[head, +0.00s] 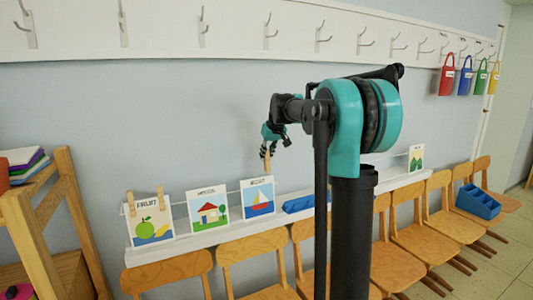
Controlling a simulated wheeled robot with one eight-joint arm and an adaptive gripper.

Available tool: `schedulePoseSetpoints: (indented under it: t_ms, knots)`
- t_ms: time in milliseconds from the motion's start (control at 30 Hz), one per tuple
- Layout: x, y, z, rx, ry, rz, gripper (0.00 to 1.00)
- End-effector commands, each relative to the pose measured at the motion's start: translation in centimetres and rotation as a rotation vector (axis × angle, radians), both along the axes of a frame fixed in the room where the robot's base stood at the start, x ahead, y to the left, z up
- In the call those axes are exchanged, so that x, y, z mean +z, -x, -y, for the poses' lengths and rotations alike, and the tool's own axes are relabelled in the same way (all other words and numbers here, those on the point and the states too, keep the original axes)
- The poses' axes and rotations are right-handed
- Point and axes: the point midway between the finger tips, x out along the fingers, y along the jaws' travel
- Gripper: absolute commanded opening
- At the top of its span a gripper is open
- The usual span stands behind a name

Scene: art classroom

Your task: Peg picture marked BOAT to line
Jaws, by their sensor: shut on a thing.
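The picture with a red-and-white sailboat (257,197) stands upright at the white ledge (215,236) on the wall, its small heading hard to read. My gripper (268,148) is above this picture's top edge, shut on a wooden clothes peg (266,161) that points down. The line is too thin to make out clearly.
A blue tray (299,204) lies on the ledge right of the boat picture, partly hidden by my arm. A green picture (416,158) stands farther right. Wooden chairs (255,246) line the wall below; one holds a blue bin (478,201). A wooden shelf (35,215) is at left.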

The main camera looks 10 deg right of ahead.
Motion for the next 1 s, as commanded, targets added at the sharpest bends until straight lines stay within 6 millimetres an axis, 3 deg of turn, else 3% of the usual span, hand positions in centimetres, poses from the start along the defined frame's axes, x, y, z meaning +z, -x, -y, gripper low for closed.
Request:
schedulePoseSetpoints:
  t_ms: [1000]
  knots:
    - [-4.6, 0.4, 0.1, 0.0, 0.0, 0.0, 0.0]
